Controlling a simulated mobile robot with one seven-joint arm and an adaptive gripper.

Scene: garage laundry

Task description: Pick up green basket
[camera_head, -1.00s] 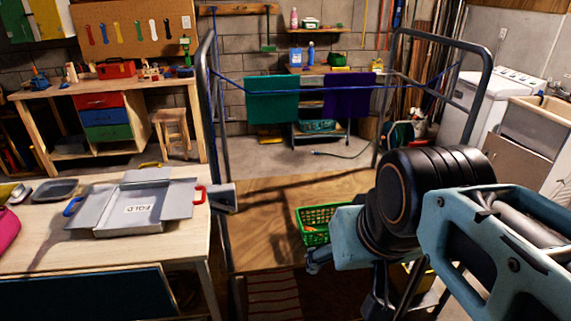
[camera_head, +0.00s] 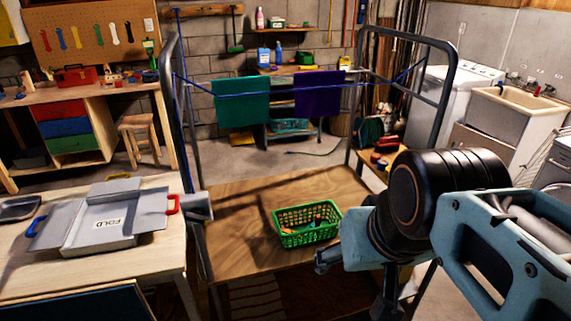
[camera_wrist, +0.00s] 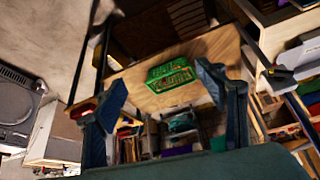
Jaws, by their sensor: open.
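The green basket (camera_head: 306,223) is a small open plastic basket with slotted sides and small items inside. It stands upright on the wooden platform (camera_head: 250,205) of the wheeled rack, near its front edge. In the wrist view the basket (camera_wrist: 170,76) lies beyond and between the fingertips, closer to the right one. My gripper (camera_wrist: 160,82) is open and empty, apart from the basket. In the head view my arm is to the right of the basket, and the fingers are mostly hidden behind it.
The rack's grey tube frame (camera_head: 442,95) rises around the platform, with a blue line and teal (camera_head: 240,103) and purple cloths behind. A table (camera_head: 150,262) with a grey folding board (camera_head: 112,222) stands left. A washer (camera_head: 447,105) and sink (camera_head: 515,112) stand back right.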

